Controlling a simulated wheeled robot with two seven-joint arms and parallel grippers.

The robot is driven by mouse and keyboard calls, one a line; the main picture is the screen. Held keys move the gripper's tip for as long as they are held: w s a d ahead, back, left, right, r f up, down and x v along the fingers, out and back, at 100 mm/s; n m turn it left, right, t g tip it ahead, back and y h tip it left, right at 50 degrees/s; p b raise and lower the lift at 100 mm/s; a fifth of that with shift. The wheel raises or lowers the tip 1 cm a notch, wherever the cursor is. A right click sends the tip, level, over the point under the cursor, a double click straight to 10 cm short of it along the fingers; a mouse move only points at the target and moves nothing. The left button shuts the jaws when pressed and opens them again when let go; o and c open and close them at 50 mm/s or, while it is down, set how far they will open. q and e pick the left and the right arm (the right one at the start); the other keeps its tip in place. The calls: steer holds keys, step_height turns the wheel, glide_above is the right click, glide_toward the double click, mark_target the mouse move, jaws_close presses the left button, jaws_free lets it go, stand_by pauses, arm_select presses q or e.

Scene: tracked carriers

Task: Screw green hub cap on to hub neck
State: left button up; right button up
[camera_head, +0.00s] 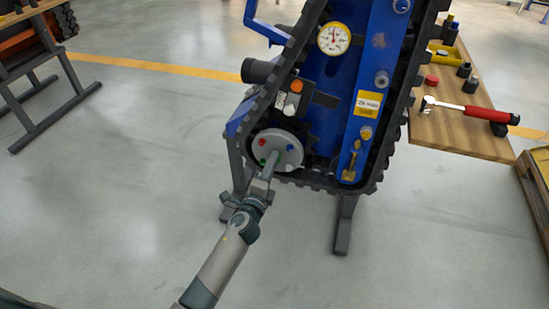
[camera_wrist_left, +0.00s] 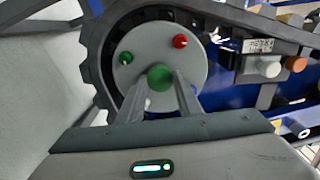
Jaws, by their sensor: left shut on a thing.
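The round grey hub (camera_head: 277,141) sits at the lower left of the blue tracked carrier. It also shows in the left wrist view (camera_wrist_left: 150,40), with a small green piece (camera_wrist_left: 125,58), a red one (camera_wrist_left: 180,41) and a blue one on its face. My left gripper (camera_head: 270,167) is at the hub's front. In the wrist view its fingers (camera_wrist_left: 160,84) are shut on a green hub cap (camera_wrist_left: 160,77), which appears over the hub's middle. I cannot tell whether the cap touches the hub or which neck is behind it. My right gripper is not in view.
Black track (camera_head: 240,112) runs around the hub. A black cylinder and a box with an orange knob (camera_head: 289,110) stick out above it.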

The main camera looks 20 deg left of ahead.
arm_select(q)
steer(key=m+p, duration=0.2)
steer(key=m, duration=0.7)
steer(key=shift+f+m, duration=0.1)
steer(key=shift+m, duration=0.3)
steer(key=o, duration=0.9)
steer(key=shift+n, duration=0.3)
